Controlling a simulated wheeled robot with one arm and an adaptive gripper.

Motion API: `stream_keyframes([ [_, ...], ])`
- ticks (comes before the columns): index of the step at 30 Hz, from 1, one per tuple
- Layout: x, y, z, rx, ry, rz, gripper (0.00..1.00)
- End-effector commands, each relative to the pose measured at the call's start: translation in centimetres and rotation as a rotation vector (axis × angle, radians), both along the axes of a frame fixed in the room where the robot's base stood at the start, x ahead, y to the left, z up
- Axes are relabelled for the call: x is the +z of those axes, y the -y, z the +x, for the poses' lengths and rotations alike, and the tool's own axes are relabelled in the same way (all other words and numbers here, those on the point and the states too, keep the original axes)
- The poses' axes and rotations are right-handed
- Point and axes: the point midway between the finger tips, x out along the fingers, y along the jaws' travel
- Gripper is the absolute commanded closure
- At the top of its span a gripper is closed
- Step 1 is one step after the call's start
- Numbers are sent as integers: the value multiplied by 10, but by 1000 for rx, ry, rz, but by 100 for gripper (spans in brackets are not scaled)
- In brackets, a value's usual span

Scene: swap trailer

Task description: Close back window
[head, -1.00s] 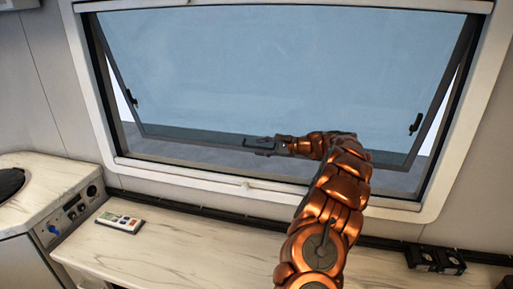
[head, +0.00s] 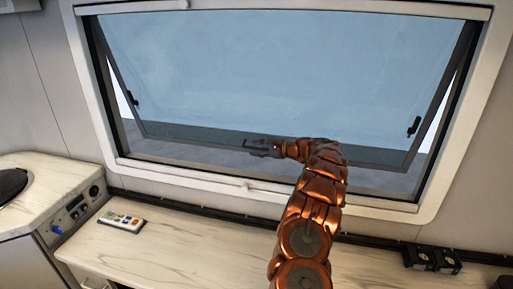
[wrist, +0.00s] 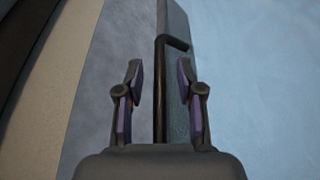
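The back window (head: 270,75) is tilted outward, with its bottom edge away from the white frame (head: 230,185). A dark handle (head: 258,145) sits at the middle of the pane's lower bar; in the wrist view the handle (wrist: 160,85) is a thin bar with a bent end. My gripper (head: 254,147) reaches out through the opening to this handle. In the wrist view my gripper (wrist: 160,85) is open, with a finger on each side of the handle and a gap on both sides. Dark side latches (head: 414,126) show on the pane's left and right edges.
A pale counter (head: 180,250) runs below the window, with a remote control (head: 121,222) on it and small black sockets (head: 432,258) at the right. A unit with knobs (head: 65,205) stands at the left. The counter's middle is mostly clear.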

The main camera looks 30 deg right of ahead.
Motion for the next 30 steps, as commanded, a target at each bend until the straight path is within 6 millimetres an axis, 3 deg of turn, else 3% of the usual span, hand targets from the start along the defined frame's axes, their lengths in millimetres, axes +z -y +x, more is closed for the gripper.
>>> stream_keyframes([
  [9, 0, -1, 2, 0, 1, 1, 63],
  [20, 0, -1, 2, -1, 1, 0, 99],
  [30, 0, -1, 2, -1, 1, 0, 100],
])
